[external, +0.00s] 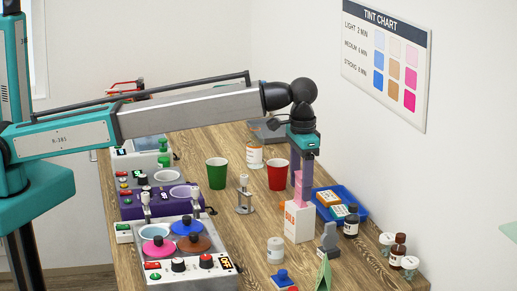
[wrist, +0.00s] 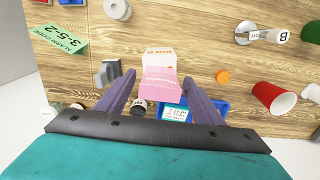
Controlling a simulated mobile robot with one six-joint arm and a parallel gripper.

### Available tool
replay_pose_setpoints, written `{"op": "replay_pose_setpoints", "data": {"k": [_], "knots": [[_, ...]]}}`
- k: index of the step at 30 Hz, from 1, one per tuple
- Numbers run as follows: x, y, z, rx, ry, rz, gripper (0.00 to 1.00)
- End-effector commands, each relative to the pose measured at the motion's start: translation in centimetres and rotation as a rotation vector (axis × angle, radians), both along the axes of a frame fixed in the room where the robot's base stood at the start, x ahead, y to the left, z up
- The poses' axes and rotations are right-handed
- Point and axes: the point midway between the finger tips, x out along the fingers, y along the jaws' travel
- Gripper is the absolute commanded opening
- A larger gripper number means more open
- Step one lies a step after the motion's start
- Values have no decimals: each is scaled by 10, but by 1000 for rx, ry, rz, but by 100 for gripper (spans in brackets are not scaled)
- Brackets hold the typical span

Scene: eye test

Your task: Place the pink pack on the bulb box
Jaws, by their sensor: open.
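The pink pack (external: 301,188) stands on top of the white bulb box (external: 298,224) with orange lettering. In the wrist view the pack (wrist: 160,87) is in front of the box's pale top part (wrist: 158,58). The two look in contact, but the seam is hard to see. My gripper (external: 302,190) points down over the box. Its purple fingers are open, one on each side of the pack, and the wrist view (wrist: 160,82) shows a gap at each finger. The pack's far side is hidden.
A blue tray (external: 361,218) with small boxes and a dark bottle (external: 351,222) stand close right. A grey block (external: 328,240) is in front, a white jar (external: 275,250) front left. Red (external: 278,174) and green (external: 217,173) cups stand behind. An orange disc (wrist: 222,76) lies near.

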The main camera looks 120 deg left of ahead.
Motion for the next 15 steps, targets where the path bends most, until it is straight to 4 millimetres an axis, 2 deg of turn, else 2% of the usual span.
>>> {"op": "replay_pose_setpoints", "data": {"k": [8,15], "knots": [[0,0,13,1,-1,0,61],[0,0,43,1,-1,0,61]]}}
